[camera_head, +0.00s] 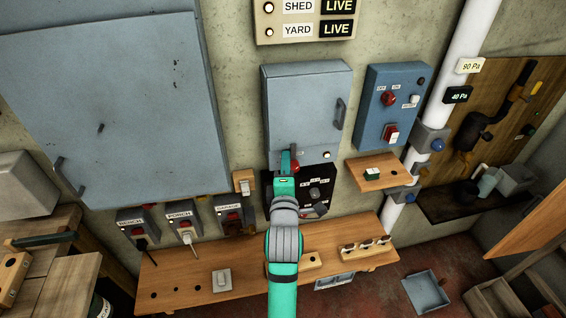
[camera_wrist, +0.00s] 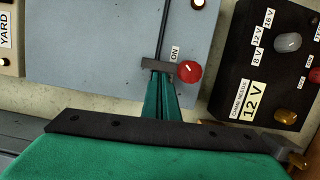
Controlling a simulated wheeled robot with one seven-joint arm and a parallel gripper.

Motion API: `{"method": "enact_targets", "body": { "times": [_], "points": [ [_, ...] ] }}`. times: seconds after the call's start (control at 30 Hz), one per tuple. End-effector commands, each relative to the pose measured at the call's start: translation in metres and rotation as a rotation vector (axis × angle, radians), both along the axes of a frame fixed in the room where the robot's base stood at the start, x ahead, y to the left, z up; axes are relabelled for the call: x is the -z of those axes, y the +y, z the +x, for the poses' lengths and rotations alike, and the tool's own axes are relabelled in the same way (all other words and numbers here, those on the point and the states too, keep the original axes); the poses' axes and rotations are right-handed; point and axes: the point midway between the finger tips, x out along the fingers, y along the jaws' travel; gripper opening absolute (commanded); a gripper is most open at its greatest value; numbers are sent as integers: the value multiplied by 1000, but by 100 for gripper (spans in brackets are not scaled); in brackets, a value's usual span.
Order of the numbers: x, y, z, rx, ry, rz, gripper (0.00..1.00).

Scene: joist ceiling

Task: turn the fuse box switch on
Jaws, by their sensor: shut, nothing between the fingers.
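The grey fuse box (camera_head: 308,100) hangs on the wall in the middle of the head view, its door shut. Its lower strip carries a dark lever with a round red knob (camera_wrist: 190,72), beside an ON label (camera_wrist: 175,54). The red also shows small in the head view (camera_head: 295,165). The fingers hide part of the lever's mount.
A black 12 V supply panel (camera_head: 322,185) sits just below the fuse box. A blue switch box (camera_head: 390,105) and white pipe (camera_head: 457,75) stand to the right. A large grey cabinet (camera_head: 110,100) fills the left wall. A wooden bench (camera_head: 190,272) runs below.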

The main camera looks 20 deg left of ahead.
Motion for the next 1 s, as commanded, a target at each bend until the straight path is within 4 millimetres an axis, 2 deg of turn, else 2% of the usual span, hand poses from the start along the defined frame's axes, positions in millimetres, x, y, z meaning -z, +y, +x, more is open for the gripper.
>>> {"method": "enact_targets", "body": {
  "times": [0.1,0.6,0.77,0.9,1.0],
  "points": [
    [-2,-8,4,9,4,6,0],
    [-2,-12,4,20,-1,1,0],
    [3,3,-4,14,-39,-66,0],
    [5,27,-17,7,-36,-61,0],
    [7,38,-32,5,-36,-60,0]
  ]
}}
